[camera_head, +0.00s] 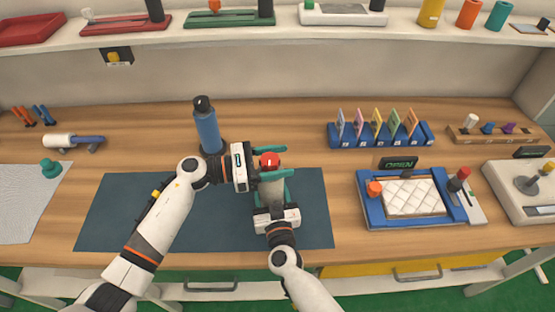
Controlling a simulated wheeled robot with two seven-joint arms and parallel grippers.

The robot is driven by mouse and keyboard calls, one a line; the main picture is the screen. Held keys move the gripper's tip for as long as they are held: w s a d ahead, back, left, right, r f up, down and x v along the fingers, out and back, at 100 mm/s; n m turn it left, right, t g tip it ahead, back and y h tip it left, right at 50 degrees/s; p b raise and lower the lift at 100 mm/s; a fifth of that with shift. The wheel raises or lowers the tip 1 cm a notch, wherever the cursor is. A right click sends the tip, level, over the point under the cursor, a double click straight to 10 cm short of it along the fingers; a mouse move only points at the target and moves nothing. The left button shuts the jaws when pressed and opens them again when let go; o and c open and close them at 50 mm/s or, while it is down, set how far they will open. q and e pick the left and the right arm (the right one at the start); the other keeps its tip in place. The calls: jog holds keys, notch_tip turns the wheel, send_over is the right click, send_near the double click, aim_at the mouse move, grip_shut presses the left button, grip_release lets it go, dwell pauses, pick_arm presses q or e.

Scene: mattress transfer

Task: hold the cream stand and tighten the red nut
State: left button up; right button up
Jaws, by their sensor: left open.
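The cream stand (272,192) stands upright on the dark blue mat (130,215), with the red nut (269,160) at its top. My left gripper (284,161) comes from the left at nut height. Its teal fingers are open, one on the far side of the nut and one on the near side, with a gap visible on the far side. My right gripper (273,195) comes from the front, its fingers on both sides of the cream stand and seemingly closed against it. The stand's base is partly hidden by the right gripper.
A blue bottle (208,132) stands just behind my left wrist. To the right are a blue tray with a white quilted pad (412,197) and a blue rack of coloured cards (380,135).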

pick_arm(q)
jog(key=c, duration=1)
jog(key=shift+m+g, duration=0.4)
jog(key=shift+g, duration=0.2)
jog(key=m+g, duration=0.1)
jog(key=g, duration=0.1)
jog(key=m+g, duration=0.3)
jog(key=g, duration=0.1)
jog(key=shift+s+g+y, duration=0.25)
jog(key=shift+g+y, duration=0.05)
jog(key=shift+g, duration=0.1)
jog(key=m+g, duration=0.1)
jog(key=g, duration=0.1)
jog(key=m+g+y, duration=0.1)
jog(key=m, duration=0.1)
jog(key=shift+s+a+g+y, duration=0.1)
jog(key=shift+s+g+y, duration=0.1)
jog(key=shift+g+y, duration=0.15)
jog(key=shift+s+m+g+y, duration=0.1)
jog(key=shift+m+g+y, duration=0.4)
jog(key=shift+g, duration=0.35)
jog(key=shift+a, duration=0.15)
